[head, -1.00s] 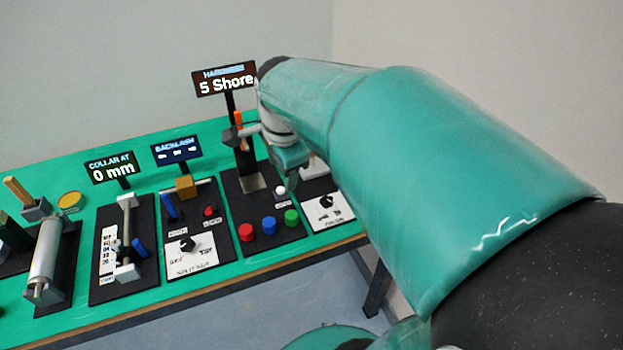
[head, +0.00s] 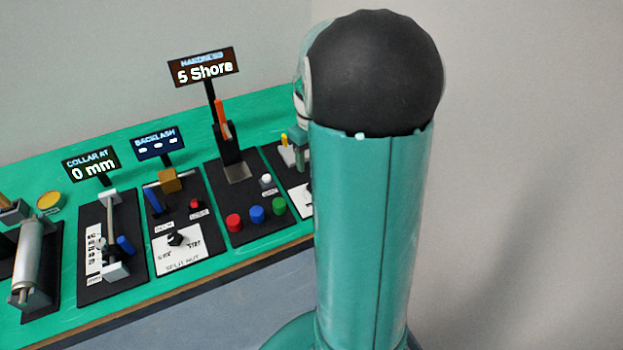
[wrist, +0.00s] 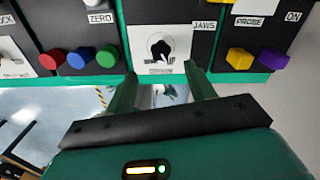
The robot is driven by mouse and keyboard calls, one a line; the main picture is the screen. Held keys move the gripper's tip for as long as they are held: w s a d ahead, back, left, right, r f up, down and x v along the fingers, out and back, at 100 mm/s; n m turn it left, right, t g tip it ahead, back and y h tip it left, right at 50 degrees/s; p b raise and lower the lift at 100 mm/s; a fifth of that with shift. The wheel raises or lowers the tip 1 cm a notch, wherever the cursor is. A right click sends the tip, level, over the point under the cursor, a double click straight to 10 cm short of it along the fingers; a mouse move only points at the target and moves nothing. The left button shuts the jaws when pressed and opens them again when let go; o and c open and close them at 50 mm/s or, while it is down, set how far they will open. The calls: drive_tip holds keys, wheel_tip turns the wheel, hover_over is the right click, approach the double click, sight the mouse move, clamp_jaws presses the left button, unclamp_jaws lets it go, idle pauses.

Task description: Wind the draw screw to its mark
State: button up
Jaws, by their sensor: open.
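The collar panel has a pale rod (head: 112,228) between two light end blocks, with a blue handle (head: 126,245) at its side and a white scale strip (head: 94,250) on the left. This looks like the draw screw. Its display (head: 91,165) reads "COLLAR AT 0 mm". In the wrist view my gripper (wrist: 162,88) is open and empty. Its green fingers are spread below a black knob (wrist: 159,48) on a white plate, near the label JAWS. In the head view my arm hides most of the gripper, well right of the collar panel.
The hardness display (head: 204,67) reads "5 Shore". Red, blue and green buttons (head: 257,214) line that panel. The backlash panel with its dial (head: 176,239) lies between it and the collar panel. Yellow (wrist: 240,59) and purple (wrist: 274,59) buttons sit right in the wrist view.

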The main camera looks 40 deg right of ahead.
wheel_tip(320, 180, down, 9)
drive_tip(key=shift+s+r, duration=0.1)
drive_tip(key=shift+r, duration=0.05)
drive_tip(key=c, duration=1)
